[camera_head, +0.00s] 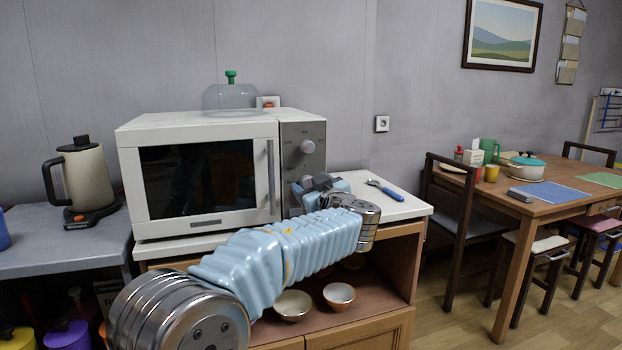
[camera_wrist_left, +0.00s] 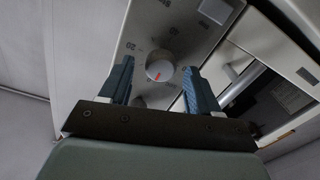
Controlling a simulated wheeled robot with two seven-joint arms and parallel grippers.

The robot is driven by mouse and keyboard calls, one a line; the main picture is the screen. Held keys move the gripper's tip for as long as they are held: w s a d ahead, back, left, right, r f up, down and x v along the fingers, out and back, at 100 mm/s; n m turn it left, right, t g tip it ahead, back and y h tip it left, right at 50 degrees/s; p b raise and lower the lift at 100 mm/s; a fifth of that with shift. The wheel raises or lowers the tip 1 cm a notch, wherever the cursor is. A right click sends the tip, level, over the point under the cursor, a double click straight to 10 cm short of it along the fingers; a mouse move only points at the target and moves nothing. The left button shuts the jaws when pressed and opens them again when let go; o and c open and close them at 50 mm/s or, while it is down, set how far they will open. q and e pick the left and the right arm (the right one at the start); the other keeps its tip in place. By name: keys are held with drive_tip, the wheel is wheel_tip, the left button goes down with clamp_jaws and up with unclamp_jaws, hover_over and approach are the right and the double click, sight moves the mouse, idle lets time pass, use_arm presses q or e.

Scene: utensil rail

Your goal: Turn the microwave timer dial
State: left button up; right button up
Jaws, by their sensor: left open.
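The white microwave (camera_head: 200,130) stands on the cabinet top with its door shut. Its grey control panel (camera_head: 315,130) carries an upper dial (camera_head: 307,146) that shows above my gripper. My left gripper (camera_head: 311,186) is at the lower part of the panel and hides what is behind it there. My right gripper is not in view.
The door handle (camera_head: 271,178) stands out just left of the panel. A blue-handled spoon (camera_head: 385,190) lies on the cabinet top at right. A glass dome (camera_head: 231,97) sits on the microwave. A kettle (camera_head: 80,175) stands at left, and bowls (camera_head: 292,305) are on the shelf below.

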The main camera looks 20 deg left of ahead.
use_arm(q)
drive_tip(key=shift+w+a, duration=0.2)
drive_tip(key=shift+w, duration=0.1)
